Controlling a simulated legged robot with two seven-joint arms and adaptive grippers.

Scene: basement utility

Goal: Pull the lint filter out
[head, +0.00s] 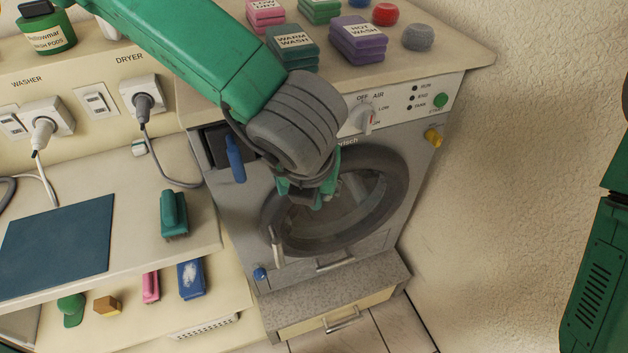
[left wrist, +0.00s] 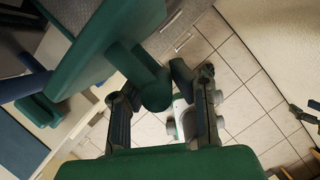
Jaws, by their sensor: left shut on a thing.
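The grey dryer (head: 345,262) has a round dark-rimmed door, and the wrist of my left arm covers part of its front. My left gripper (head: 318,195) is in front of the door's upper left. In the left wrist view its fingers (left wrist: 163,100) are closed on the rounded green grip of a broad green piece (left wrist: 105,40), seemingly the lint filter. In the head view I cannot clearly make this piece out, and its far end is hidden. A dark recess (head: 214,144) with a blue handle (head: 235,158) beside it shows at the dryer's upper left.
A counter at left holds a green brush (head: 174,214) and a blue mat (head: 58,246). Labelled blocks, such as the purple one (head: 359,38), sit on the dryer top.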

